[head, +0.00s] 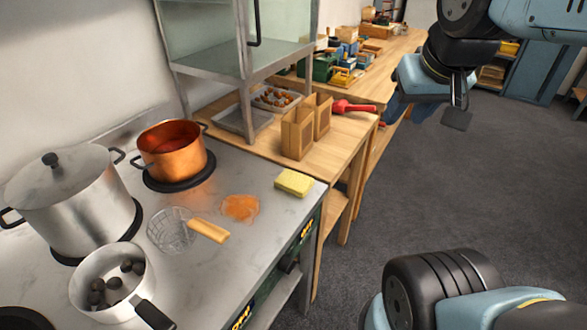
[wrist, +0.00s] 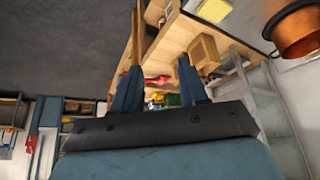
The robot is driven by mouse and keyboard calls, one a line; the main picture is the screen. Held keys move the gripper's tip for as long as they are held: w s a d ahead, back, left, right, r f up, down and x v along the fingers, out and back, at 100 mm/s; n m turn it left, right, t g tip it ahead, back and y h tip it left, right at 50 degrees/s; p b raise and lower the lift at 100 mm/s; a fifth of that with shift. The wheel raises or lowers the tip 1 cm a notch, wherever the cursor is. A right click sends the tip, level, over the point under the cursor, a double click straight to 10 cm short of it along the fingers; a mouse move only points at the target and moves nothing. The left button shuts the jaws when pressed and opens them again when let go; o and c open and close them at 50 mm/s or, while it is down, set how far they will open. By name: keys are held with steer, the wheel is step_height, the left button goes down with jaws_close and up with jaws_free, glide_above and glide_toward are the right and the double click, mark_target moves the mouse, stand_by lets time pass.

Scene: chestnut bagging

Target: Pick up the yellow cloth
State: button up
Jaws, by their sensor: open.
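The yellow cloth (head: 294,182) lies as a small thick block on the right edge of the grey stove top (head: 262,262), near the wooden counter. In the wrist view the yellow cloth (wrist: 213,9) is partly cut off at the top edge. My gripper (head: 425,112) hangs in the air over the floor, up and to the right of the cloth, well apart from it. In the wrist view my gripper (wrist: 160,65) has its two blue fingers spread with nothing between them.
An orange stain (head: 240,208) and a wire skimmer (head: 173,232) with a wooden handle lie left of the cloth. A copper pot (head: 172,152), a lidded steel pot (head: 75,205) and a pan of dark chestnuts (head: 108,290) stand there. Paper bags (head: 297,133) stand behind.

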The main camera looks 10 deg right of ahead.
steer(key=o, duration=0.4)
steer(key=shift+w+a, duration=0.3)
steer(key=shift+w, duration=0.05)
steer(key=shift+c, duration=0.2)
steer(key=o, duration=0.7)
steer(key=w+a+f+n+g, duration=0.1)
steer(key=w+a, duration=0.1)
steer(key=w, duration=0.1)
steer(key=w+a+f+n+g, duration=0.1)
steer(key=w+a+n, duration=0.1)
steer(key=w, duration=0.1)
steer(key=w+a+f+n+g, duration=0.1)
steer(key=w+a+f+n, duration=0.1)
steer(key=w, duration=0.2)
steer(key=shift+w+a, duration=0.1)
steer(key=shift+a, duration=0.25)
steer(key=n+g+h, duration=0.1)
steer(key=n+g, duration=0.2)
steer(key=n, duration=0.3)
glide_above(294, 180)
steer(key=w, duration=0.1)
step_height(294, 180, down, 19)
steer(key=shift+r, duration=0.2)
steer(key=shift+s+f, duration=0.2)
steer(key=shift+f, duration=1.15)
steer(key=shift+s+f, duration=0.2)
steer(key=shift+f, duration=1.1)
